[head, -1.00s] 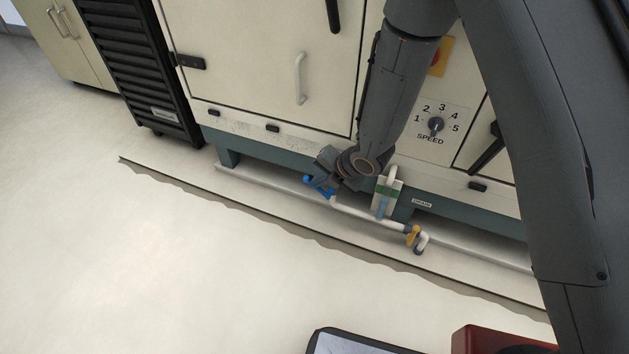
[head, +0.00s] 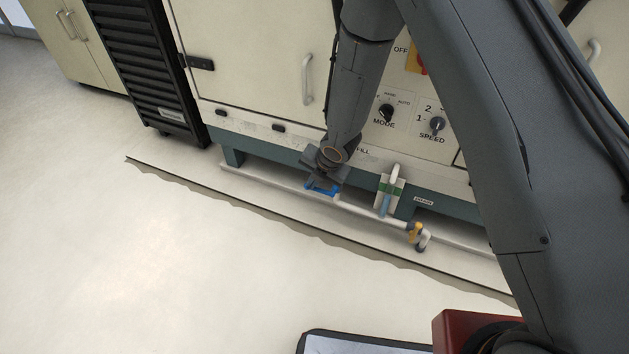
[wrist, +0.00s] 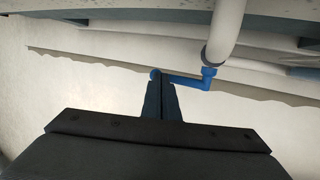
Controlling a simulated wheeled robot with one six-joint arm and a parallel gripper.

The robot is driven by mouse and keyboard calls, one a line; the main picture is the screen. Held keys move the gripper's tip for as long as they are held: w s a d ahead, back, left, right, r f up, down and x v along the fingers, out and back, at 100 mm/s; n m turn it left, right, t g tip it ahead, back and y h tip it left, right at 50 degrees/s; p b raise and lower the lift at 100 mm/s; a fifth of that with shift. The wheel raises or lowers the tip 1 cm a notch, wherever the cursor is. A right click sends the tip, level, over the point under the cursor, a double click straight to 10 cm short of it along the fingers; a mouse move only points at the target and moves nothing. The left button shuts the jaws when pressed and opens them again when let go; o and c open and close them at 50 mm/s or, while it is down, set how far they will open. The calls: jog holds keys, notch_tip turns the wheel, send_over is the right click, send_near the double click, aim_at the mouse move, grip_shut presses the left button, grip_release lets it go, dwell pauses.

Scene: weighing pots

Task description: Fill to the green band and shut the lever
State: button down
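The blue lever (head: 322,188) sits on the white pipe under the machine. In the wrist view the blue lever (wrist: 190,81) runs left from its pipe joint to my fingertips. My gripper (head: 322,176) is low at the lever; in the wrist view my gripper (wrist: 160,82) has its fingers close together, with a thin gap. The lever's rounded end shows at the left fingertip; whether they touch is unclear. The sight gauge (head: 389,190) stands right of my gripper, with a green band (head: 391,188) and blue liquid (head: 384,205) below it. The exact level is hard to read.
A yellow-handled valve (head: 414,231) is on the pipe near the DRAIN label (head: 424,202). The machine front (head: 260,60) rises behind, with MODE (head: 386,113) and SPEED (head: 437,123) knobs. A black louvred unit (head: 150,70) stands left.

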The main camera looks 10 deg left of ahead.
dwell(0.7)
notch_tip(320, 180, up, 14)
jog(key=s+p, duration=0.2)
jog(key=p, duration=0.6)
jog(key=shift+s+a+f, duration=0.15)
jog(key=shift+s+a, duration=0.15)
jog(key=shift+a, duration=0.1)
